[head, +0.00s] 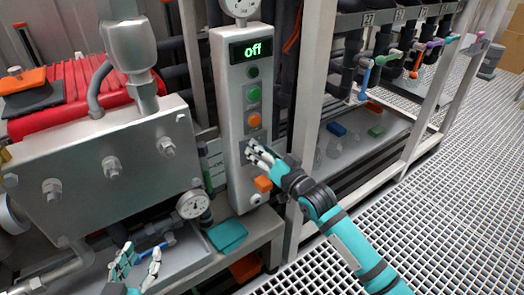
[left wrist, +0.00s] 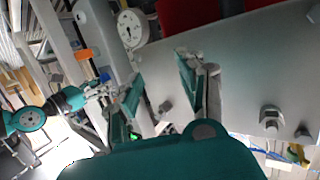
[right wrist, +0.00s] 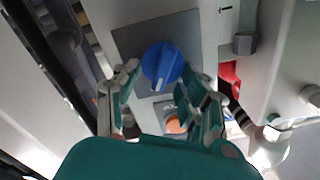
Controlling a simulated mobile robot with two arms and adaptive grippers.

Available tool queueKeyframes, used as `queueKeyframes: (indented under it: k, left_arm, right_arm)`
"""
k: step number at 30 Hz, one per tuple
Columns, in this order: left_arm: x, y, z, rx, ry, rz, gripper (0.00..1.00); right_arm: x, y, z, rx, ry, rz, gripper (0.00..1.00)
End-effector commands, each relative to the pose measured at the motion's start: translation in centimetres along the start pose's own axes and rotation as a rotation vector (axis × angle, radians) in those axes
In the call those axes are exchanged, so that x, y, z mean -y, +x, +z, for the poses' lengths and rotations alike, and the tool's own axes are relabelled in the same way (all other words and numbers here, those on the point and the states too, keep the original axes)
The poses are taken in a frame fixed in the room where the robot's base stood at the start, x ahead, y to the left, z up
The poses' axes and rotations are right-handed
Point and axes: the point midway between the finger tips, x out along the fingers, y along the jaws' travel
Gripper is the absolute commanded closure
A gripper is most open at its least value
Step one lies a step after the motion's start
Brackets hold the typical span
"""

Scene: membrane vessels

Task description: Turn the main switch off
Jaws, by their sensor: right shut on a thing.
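The control panel (head: 229,110) is a tall grey box with a display (head: 251,50) reading "off" in green. Below the display are a dark green button, a lighter green button and an orange button. The main switch is a round blue knob (right wrist: 162,65) with a white mark on a grey square plate in the right wrist view. My right gripper (head: 253,152) is shut on the knob, with a finger on each side; it hides the knob in the head view. My left gripper (head: 142,252) is open and empty, low in front of the silver vessel.
The silver membrane vessel (head: 100,165) with bolts stands left of the panel. A pressure gauge (head: 192,204) and a teal cloth-like item (head: 227,234) are below. A pipe rack with coloured valve handles (head: 388,58) stands right. The grating floor (head: 450,180) is open at right.

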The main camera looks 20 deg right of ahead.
Motion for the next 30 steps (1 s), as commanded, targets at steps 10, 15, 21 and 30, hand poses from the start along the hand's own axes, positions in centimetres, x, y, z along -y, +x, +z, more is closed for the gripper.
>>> queueKeyframes:
  k: [10,15,21,30]
  left_arm:
    - [0.6,-1.6,4.5,0.266,0.0,-0.014,0.6]
    - [1.4,-5.0,9.0,0.56,-0.004,-0.033,0.6]
    - [2.1,-12.0,13.7,0.957,-0.015,-0.056,0.6]
    - [2.2,-14.1,12.4,1.039,-0.018,-0.06,0.6]
  right_arm:
    - [0.1,0.0,-0.2,0.003,-0.09,0.003,0.89]
    - [0.3,0.0,-0.2,0.003,-0.194,0.003,0.89]
    - [0.5,0.0,-0.2,0.005,-0.345,0.003,0.89]
    - [0.8,0.0,0.0,0.004,-0.605,0.002,0.89]
